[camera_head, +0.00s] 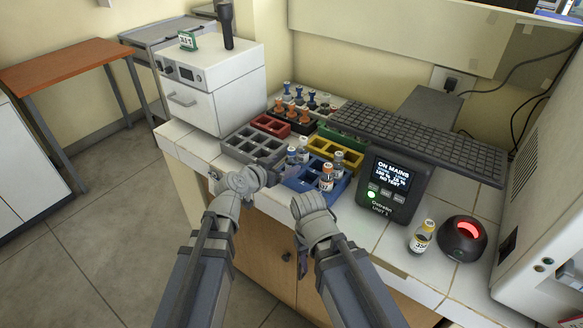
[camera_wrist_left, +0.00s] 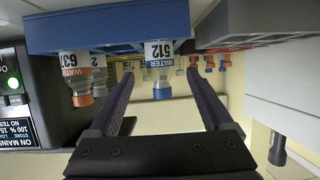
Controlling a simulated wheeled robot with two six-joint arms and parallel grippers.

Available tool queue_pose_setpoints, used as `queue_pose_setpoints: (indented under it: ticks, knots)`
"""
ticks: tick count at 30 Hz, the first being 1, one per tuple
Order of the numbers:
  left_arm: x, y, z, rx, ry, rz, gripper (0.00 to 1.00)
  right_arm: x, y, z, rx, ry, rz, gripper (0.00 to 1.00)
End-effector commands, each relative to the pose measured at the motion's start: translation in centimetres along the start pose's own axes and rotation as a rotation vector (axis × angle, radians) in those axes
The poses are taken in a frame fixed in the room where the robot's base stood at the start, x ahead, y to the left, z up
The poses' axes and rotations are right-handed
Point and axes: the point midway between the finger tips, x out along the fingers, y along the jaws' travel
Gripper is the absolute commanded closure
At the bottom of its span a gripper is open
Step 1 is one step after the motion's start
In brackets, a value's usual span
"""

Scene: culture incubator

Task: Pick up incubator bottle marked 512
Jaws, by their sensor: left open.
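The bottle marked 512 (camera_wrist_left: 161,62) has a white WATER label and a blue cap. It stands in the blue rack (camera_wrist_left: 100,30), upside down in the left wrist view. In the head view it appears to be the blue-capped bottle (camera_head: 291,156) at the left end of the blue rack (camera_head: 303,185). My left gripper (camera_head: 272,166) is open beside that end, its fingers pointing at the bottle. In the wrist view the bottle lies between and beyond the fingertips (camera_wrist_left: 159,80), not gripped.
An orange-capped bottle (camera_wrist_left: 78,72) and a pale-capped one share the rack. Grey (camera_head: 232,148), red and yellow racks stand behind and beside it. Another bottle (camera_head: 421,238) stands farther right.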

Motion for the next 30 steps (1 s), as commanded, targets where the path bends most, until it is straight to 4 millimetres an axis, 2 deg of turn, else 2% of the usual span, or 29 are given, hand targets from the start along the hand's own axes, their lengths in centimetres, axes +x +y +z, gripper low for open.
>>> queue_pose_setpoints:
  ticks: [1, 8, 14, 18, 25, 26, 30]
  knots:
    - [0.7, -0.1, 0.1, 0.0, 0.0, 0.001, 0.16, 0.4, 0.0, 0.0, 0.0, 0.0, 0.0, 0.5]
    - [1.3, 0.0, 0.3, -0.002, -0.001, 0.001, 0.16, 0.8, -0.1, -0.1, 0.0, 0.0, 0.0, 0.5]
    - [4.1, -0.1, 1.2, 0.0, -0.001, 0.002, 0.16, 2.6, -0.2, -0.1, 0.0, 0.0, 0.0, 0.5]
    - [5.7, -0.1, 0.9, -0.001, -0.001, 0.002, 0.16, 3.0, -0.3, -0.2, 0.0, 0.0, 0.0, 0.5]
    - [5.8, 0.0, 0.8, -0.001, -0.001, 0.001, 0.16, 2.9, -0.3, -0.2, 0.0, 0.0, 0.0, 0.5]
    - [5.8, 0.0, 0.8, -0.001, -0.001, 0.001, 0.17, 2.9, -0.3, -0.2, 0.0, 0.0, 0.0, 0.5]
    - [5.8, 0.0, 0.8, -0.001, -0.001, 0.001, 0.33, 2.9, -0.3, -0.2, 0.0, 0.0, 0.0, 0.5]
